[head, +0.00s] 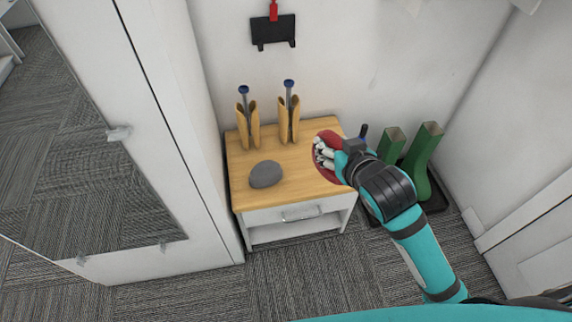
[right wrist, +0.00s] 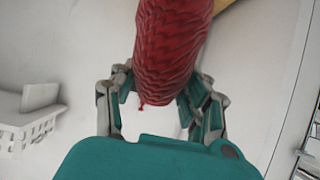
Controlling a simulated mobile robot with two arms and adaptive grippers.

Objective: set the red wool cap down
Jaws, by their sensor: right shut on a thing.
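The red wool cap (head: 328,177) is held by my right gripper (head: 321,153), whose pale fingers close on it. In the head view it overlaps the right part of the wooden top of a small cabinet (head: 300,186). I cannot tell whether the cap touches the top. In the right wrist view the ribbed cap (right wrist: 172,45) hangs between the fingers, hiding part of the grip. My left gripper is not in view.
A grey rounded thing (head: 265,174) lies on the front left of the top. Two tan upright holders with blue-topped rods (head: 289,118) stand along the back. Green boots (head: 425,160) stand on a dark tray at right. The front middle of the top is clear.

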